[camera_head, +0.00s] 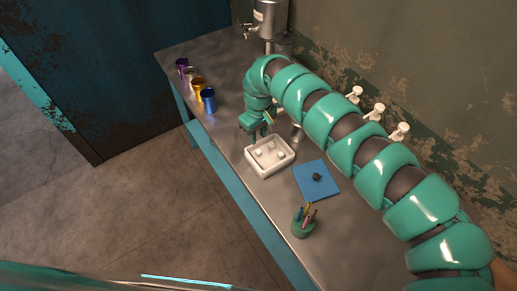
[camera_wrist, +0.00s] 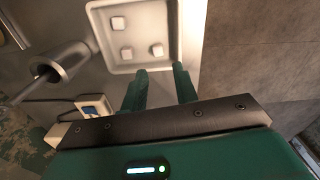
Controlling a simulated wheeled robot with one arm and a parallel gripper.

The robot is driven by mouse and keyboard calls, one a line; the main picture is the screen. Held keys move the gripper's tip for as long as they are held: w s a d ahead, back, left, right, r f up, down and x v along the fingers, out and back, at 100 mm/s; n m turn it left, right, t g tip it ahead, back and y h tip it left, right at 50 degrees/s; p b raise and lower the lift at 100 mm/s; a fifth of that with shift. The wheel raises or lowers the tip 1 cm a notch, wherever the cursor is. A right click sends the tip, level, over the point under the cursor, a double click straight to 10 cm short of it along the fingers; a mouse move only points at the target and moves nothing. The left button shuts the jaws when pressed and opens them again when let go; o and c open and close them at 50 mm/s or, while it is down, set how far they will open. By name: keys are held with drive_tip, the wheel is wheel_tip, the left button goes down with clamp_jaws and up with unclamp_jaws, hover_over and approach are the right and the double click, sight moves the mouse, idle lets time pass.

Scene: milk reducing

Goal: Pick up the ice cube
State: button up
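Several small white ice cubes lie in a white square tray (camera_head: 268,168) on the metal counter. In the wrist view, one ice cube (camera_wrist: 157,49) lies nearest the fingers, another (camera_wrist: 127,53) is to its left, and a third (camera_wrist: 119,23) is farther back in the tray (camera_wrist: 97,17). My gripper (camera_wrist: 161,72) has its two green fingers apart, with nothing between them. The fingertips are at the tray's near edge in that view. In the head view my gripper (camera_head: 259,134) is just behind the tray, and my arm partly hides the counter there.
A blue mat (camera_head: 305,188) with a dark lump (camera_head: 317,177) lies right of the tray. A green cup of pens (camera_head: 303,222) stands at the front. Several coloured cans (camera_head: 208,99) stand back left. A metal cup with a handle (camera_wrist: 66,64) is beside the tray.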

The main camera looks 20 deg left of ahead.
sight(260, 152)
wheel_tip(260, 152, down, 3)
drive_tip(key=shift+f+p, duration=0.2)
drive_tip(key=shift+p, duration=0.3)
drive_tip(key=shift+d+f+p, duration=0.15)
drive_tip(key=shift+f+p, duration=0.55)
drive_tip(key=shift+f, duration=0.65)
drive_tip(key=shift+d+f+p, duration=0.15)
drive_tip(key=shift+f+p, duration=0.55)
drive_tip(key=shift+f, duration=0.6)
clamp_jaws()
